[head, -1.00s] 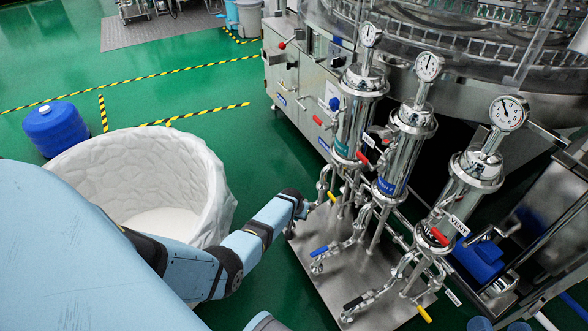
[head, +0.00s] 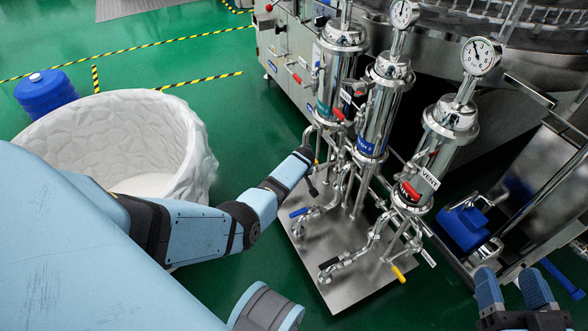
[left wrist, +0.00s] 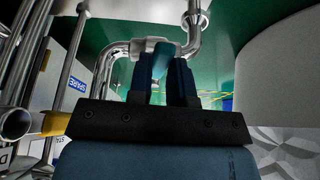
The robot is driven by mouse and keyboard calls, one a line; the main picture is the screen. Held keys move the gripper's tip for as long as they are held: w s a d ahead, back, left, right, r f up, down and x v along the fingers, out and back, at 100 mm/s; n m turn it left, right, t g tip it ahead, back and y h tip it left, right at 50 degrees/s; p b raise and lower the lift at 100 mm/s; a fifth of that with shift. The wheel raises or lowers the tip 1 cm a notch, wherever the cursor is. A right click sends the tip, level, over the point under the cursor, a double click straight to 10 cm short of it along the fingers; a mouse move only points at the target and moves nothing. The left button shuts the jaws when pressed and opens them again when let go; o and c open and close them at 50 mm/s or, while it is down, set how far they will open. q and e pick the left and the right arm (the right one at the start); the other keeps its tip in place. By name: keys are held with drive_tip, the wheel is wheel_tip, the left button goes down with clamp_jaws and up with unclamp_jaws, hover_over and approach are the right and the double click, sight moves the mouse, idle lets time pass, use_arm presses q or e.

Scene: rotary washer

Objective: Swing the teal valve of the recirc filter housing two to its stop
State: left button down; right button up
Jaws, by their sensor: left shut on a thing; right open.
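In the left wrist view the teal valve handle (left wrist: 163,60) stands between the two dark fingers of my left gripper (left wrist: 161,84), which is shut on it. The handle sits by a bent steel pipe (left wrist: 108,66). In the head view my left arm reaches the pipework under the left and middle filter housings; its fingers and the teal handle are hidden or too small to make out. The middle housing (head: 378,112) is a steel cylinder with a blue label. My right gripper (head: 513,290) is open and empty at the bottom right.
A left housing (head: 336,80) and a right housing (head: 436,150) stand beside the middle one on a steel base plate (head: 345,262). Blue (head: 299,212), yellow (head: 398,273) and red (head: 411,191) handles stick out around them. A white tub (head: 190,130) stands left, on open green floor.

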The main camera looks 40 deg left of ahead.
use_arm(q)
drive_tip(key=shift+w+d+n+g, duration=0.2)
drive_tip(key=shift+w+n+g, duration=0.15)
drive_tip(key=shift+n, duration=0.25)
use_arm(e)
drive_tip(key=shift+w+d+r, duration=0.2)
drive_tip(key=shift+w+d, duration=0.05)
drive_tip(key=shift+w, duration=0.2)
drive_tip(key=shift+n, duration=0.3)
use_arm(q)
drive_tip(key=c, duration=1)
unclamp_jaws()
drive_tip(key=shift+w, duration=0.1)
drive_tip(key=shift+c, duration=0.2)
